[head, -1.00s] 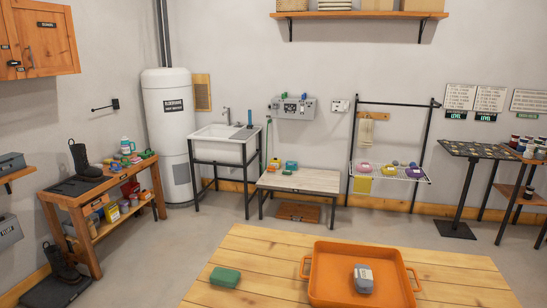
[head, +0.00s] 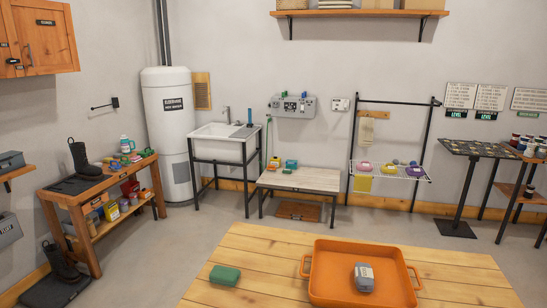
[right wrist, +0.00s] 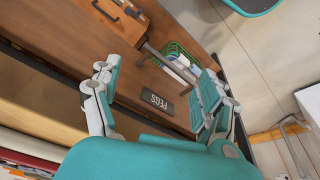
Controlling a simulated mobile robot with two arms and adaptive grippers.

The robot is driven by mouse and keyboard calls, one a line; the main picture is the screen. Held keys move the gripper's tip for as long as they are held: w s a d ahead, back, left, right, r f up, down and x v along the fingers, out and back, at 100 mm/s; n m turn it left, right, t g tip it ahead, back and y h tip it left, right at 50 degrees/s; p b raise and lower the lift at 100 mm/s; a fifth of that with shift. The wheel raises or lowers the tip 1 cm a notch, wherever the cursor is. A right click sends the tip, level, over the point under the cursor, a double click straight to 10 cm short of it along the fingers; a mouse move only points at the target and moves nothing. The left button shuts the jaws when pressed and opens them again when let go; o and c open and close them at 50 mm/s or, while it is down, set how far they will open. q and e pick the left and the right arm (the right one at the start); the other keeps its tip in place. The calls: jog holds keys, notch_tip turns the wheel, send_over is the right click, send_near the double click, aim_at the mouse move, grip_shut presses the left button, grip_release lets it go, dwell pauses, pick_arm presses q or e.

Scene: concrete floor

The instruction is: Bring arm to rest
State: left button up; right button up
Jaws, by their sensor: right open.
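My right gripper (right wrist: 155,95) shows in the right wrist view with its two teal and grey fingers spread wide apart. Nothing is between the fingers. Behind it is a wooden surface with a dark label reading PEGS (right wrist: 157,101), a grey bar-like handle and a green wire basket (right wrist: 178,58). I cannot tell the distance to them. Neither gripper nor arm appears in the head view. My left gripper is in no view.
In the head view a wooden table (head: 250,250) stands in front, bearing an orange tray (head: 330,248) with a grey item (head: 364,277) in it and a green block (head: 225,275). A workbench (head: 75,196), sink (head: 222,145) and low bench (head: 300,180) stand behind, with open floor between.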

notch_tip(320, 180, down, 13)
jog(key=s, duration=0.2)
jog(key=s+d+f+g+b, duration=0.2)
jog(key=s+d+f, duration=0.1)
jog(key=s+f, duration=1.5)
notch_tip(320, 180, down, 4)
jog(key=shift+d+r+b, duration=0.15)
jog(key=shift+r+b, duration=0.1)
jog(key=shift+b, duration=0.15)
